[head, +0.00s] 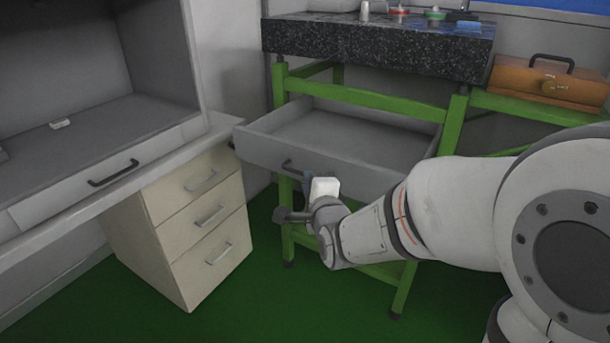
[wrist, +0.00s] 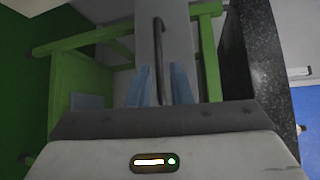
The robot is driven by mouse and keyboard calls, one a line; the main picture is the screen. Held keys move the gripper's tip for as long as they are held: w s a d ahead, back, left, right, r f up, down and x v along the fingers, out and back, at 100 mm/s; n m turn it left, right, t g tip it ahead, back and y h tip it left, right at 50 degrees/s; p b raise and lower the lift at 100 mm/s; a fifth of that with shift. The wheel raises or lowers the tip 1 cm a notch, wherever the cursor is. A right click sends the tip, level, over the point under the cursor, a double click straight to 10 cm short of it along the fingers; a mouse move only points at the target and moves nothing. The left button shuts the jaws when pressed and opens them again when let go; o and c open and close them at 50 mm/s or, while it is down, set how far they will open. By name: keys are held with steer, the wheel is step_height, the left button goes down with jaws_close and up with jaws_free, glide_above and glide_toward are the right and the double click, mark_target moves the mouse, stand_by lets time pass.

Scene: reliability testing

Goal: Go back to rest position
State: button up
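My gripper (head: 305,183) is in front of the open grey drawer (head: 345,135) under the dark stone-topped table, close to the drawer's dark handle (head: 292,168). In the wrist view my gripper (wrist: 161,84) has its two light blue fingers apart, with the dark handle (wrist: 158,45) showing between them. The fingers look clear of the handle on both sides. How far they reach around it, I cannot tell. The drawer is pulled out and its visible inside looks empty. My wrist hides part of its front in the head view.
A green frame (head: 366,97) carries the stone slab (head: 380,45) above the drawer. A beige drawer cabinet (head: 190,225) stands at left under a grey worktop with a shut drawer. An orange toolbox (head: 545,85) sits at right. Green floor (head: 260,290) is free in front.

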steer(key=shift+v, duration=0.9)
steer(key=s+d+r+n+g+h+p, duration=0.2)
steer(key=s+d+r+n+g+p, duration=0.4)
steer(key=p, duration=0.7)
steer(key=s+d+r+n+g+h+p, duration=0.2)
steer(key=s+d+r+n+g+p, duration=0.5)
steer(key=s+d+r+n+p, duration=0.3)
steer(key=s+r+p, duration=0.3)
steer(key=s+r, duration=0.1)
steer(key=s, duration=0.1)
steer(key=shift+r+h+p, duration=0.35)
steer(key=shift+h+p, duration=0.05)
